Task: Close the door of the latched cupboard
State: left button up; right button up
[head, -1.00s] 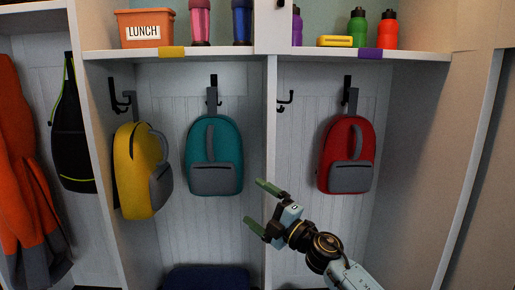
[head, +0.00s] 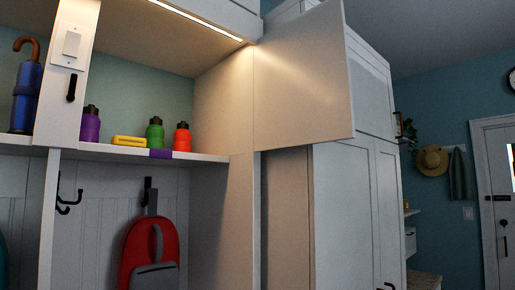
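A pale door panel (head: 300,80) stands swung open at the upper right of the shelf compartment in the head view. Its face is lit by the strip light, and I see no handle on it. The open upper compartment (head: 150,80) to its left shows a green back wall. A narrow white upright (head: 75,60) at the compartment's left carries a white plate with a small switch-like piece (head: 71,44) and a black handle (head: 71,88). I cannot tell whether these belong to the door's latch. Neither gripper is in view.
A red backpack (head: 150,250) hangs below. Tall white cabinets (head: 350,200) stand beyond the open door, with free space further right.

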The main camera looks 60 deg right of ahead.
aim_at(304, 90)
jog(key=u, duration=2.55)
jog(key=k, duration=0.45)
